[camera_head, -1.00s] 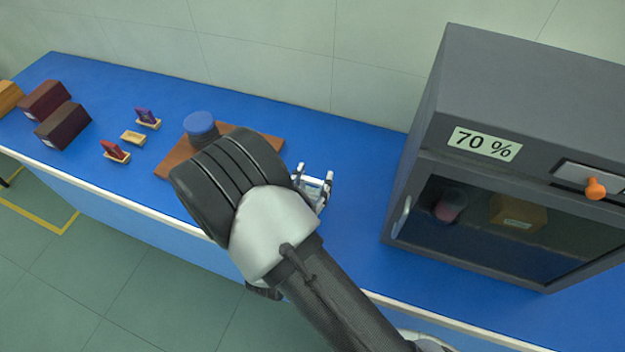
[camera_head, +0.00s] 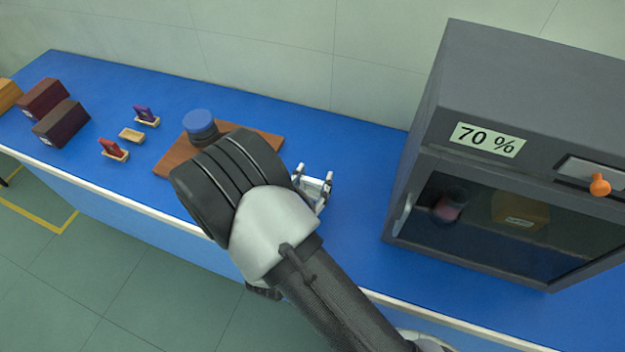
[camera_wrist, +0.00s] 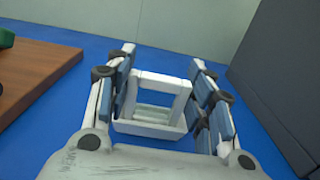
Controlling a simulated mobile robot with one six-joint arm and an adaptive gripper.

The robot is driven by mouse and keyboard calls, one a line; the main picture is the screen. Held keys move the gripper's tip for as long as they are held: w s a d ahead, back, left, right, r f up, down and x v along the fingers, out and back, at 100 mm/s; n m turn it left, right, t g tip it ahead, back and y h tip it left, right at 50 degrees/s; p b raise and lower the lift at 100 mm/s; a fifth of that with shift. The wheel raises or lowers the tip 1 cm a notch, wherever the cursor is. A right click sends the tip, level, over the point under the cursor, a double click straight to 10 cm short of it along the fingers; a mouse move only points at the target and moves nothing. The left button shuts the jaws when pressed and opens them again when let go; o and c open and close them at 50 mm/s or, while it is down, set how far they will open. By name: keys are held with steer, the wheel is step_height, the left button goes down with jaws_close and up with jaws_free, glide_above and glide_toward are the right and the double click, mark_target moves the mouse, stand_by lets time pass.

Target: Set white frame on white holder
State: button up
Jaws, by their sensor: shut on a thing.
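The white frame (camera_wrist: 161,78) stands roughly upright between my fingers in the wrist view, and my gripper (camera_wrist: 158,95) is shut on it. The white holder (camera_wrist: 149,130), a small shallow tray, shows at the frame's lower end, over the blue bench. The frame's foot appears within or just above the tray; I cannot tell whether it is seated. In the head view my gripper (camera_head: 313,184) is right of the wooden board, with a white bar between the fingers. The holder is not clear there.
A brown board (camera_head: 255,142) with a blue-topped jar (camera_head: 200,124) lies to the left. A dark cabinet (camera_head: 423,175) stands to the right. Farther left are small wooden holders (camera_head: 131,136) and dark boxes (camera_head: 62,124). Blue bench is clear behind the gripper.

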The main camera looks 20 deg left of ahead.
steer(key=shift+f, duration=0.15)
steer(key=o, duration=0.9)
steer(key=shift+c, duration=0.2)
steer(key=shift+s, duration=0.1)
steer(key=shift+s+a, duration=0.15)
steer(key=shift+s, duration=1.65)
steer(key=shift+s+a, duration=0.15)
steer(key=shift+s, duration=1.65)
steer(key=shift+s+a, duration=0.15)
steer(key=shift+s, duration=1.65)
